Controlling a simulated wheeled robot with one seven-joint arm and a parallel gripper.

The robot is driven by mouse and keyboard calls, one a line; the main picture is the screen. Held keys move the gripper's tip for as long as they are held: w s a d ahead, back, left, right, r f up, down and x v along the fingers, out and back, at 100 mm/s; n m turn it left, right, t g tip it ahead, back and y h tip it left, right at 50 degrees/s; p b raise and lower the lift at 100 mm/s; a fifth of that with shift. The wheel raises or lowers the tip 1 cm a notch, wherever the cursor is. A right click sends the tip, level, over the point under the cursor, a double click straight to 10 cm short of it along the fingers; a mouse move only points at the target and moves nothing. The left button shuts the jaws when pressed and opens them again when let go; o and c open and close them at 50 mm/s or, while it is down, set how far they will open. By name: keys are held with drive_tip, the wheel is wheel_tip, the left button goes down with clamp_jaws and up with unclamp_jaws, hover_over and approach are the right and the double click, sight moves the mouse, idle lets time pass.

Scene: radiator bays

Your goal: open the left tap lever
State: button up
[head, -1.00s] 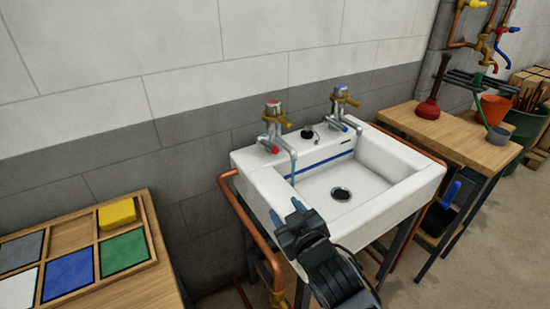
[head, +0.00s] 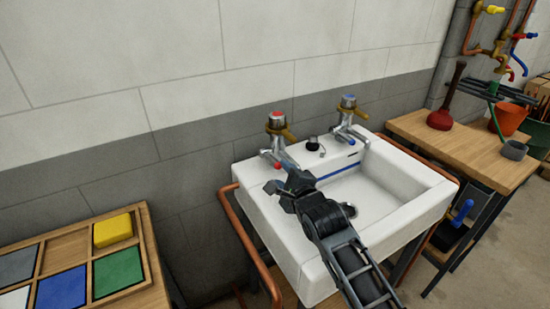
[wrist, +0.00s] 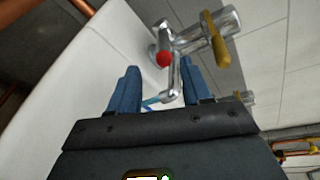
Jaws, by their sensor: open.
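The left tap (head: 277,142) is chrome with a red-marked top and a red button at its base. It stands on the back left rim of the white sink (head: 254,170). Its brass lever (head: 285,132) sits below the top and points right in the head view. The lever also shows in the wrist view (wrist: 216,40), at the upper right beyond the fingers. My gripper (head: 279,176) is open, with blue fingers, low in front of the left tap. In the wrist view the tap's spout (wrist: 174,82) shows between the fingers (wrist: 161,70). Contact cannot be told.
A second tap (head: 347,118) with a brass lever stands to the right on the sink rim. A copper pipe (head: 243,235) runs along the sink's left side. A tray of coloured tiles (head: 70,245) is at the left; a wooden bench (head: 455,150) with a plunger (head: 446,105) stands right.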

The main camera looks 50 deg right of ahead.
sight(274, 162)
drive_tip(key=shift+w+d+r+m, duration=0.15)
drive_tip(key=shift+w+d+m, duration=0.2)
drive_tip(key=shift+m, duration=0.55)
drive_tip(key=shift+w, duration=0.3)
drive_tip(key=p+x, duration=0.1)
drive_tip(key=x, duration=0.6)
drive_tip(key=shift+w+d, duration=0.1)
clamp_jaws()
